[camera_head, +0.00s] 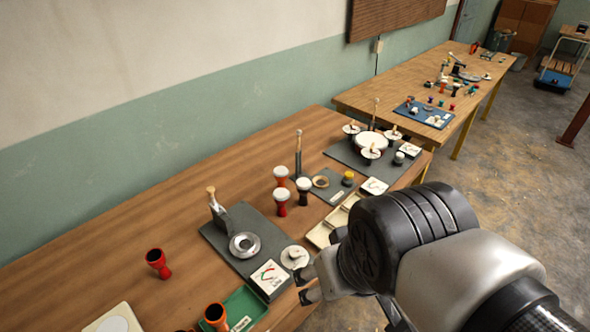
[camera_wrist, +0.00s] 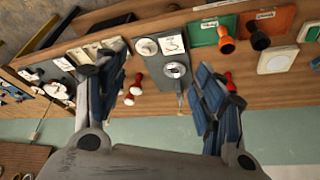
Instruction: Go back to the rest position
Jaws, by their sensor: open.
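My gripper (camera_head: 309,284) is at the front edge of the near wooden table (camera_head: 130,217) in the head view, partly hidden by my own arm. In the wrist view my gripper (camera_wrist: 155,88) has its two fingers spread wide, with nothing held between them. Between and beyond the fingers show the grey mat (camera_wrist: 177,126) with its metal ring and red drums with white heads (camera_wrist: 133,90). The fingers appear apart from these things.
White-headed drums (camera_head: 281,197) stand mid-table. A cream compartment tray (camera_head: 320,236) lies near the front edge.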

